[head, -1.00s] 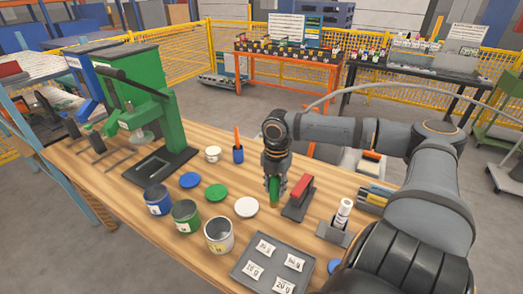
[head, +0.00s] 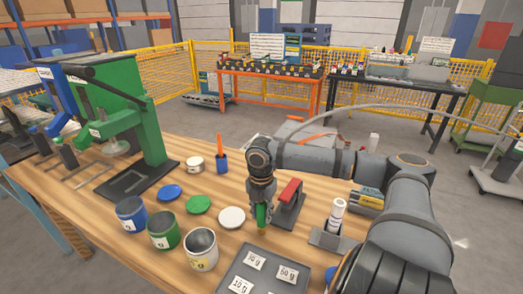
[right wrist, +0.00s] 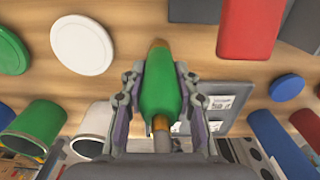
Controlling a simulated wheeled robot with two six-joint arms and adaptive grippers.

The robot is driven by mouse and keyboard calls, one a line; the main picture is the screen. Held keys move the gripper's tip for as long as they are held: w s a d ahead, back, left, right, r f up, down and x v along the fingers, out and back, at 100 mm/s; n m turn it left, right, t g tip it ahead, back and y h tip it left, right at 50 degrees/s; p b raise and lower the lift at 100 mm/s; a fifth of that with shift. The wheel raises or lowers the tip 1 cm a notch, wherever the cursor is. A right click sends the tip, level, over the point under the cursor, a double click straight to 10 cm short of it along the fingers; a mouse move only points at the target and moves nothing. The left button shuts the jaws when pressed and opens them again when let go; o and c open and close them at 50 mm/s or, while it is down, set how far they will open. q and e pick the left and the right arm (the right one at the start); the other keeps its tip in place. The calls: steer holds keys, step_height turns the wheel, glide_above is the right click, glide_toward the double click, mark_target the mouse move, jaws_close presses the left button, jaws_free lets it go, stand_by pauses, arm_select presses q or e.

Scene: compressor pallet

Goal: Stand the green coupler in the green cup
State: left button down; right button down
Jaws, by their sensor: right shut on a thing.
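The green coupler (head: 262,216) is between the fingers of my right gripper (head: 262,205), near the middle of the table in the head view. In the right wrist view the coupler (right wrist: 162,88) has a green body with brown ends, and the fingers (right wrist: 162,100) close on its sides. Whether its lower end touches the table is unclear. The green cup (head: 164,232) stands upright and open to the left of the gripper, apart from it, between a blue cup and a silver one. It also shows in the right wrist view (right wrist: 38,122). My left gripper is out of view.
A white lid (head: 231,218) lies just left of the coupler. The blue cup (head: 131,212) and silver cup (head: 201,248) flank the green cup. A grey labelled tray (head: 228,279) lies in front.

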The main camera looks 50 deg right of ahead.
steer(key=c, duration=1)
jaws_free()
steer(key=shift+f, duration=0.1)
step_height(320, 180, up, 12)
steer(key=p, duration=1)
steer(key=shift+r, duration=0.2)
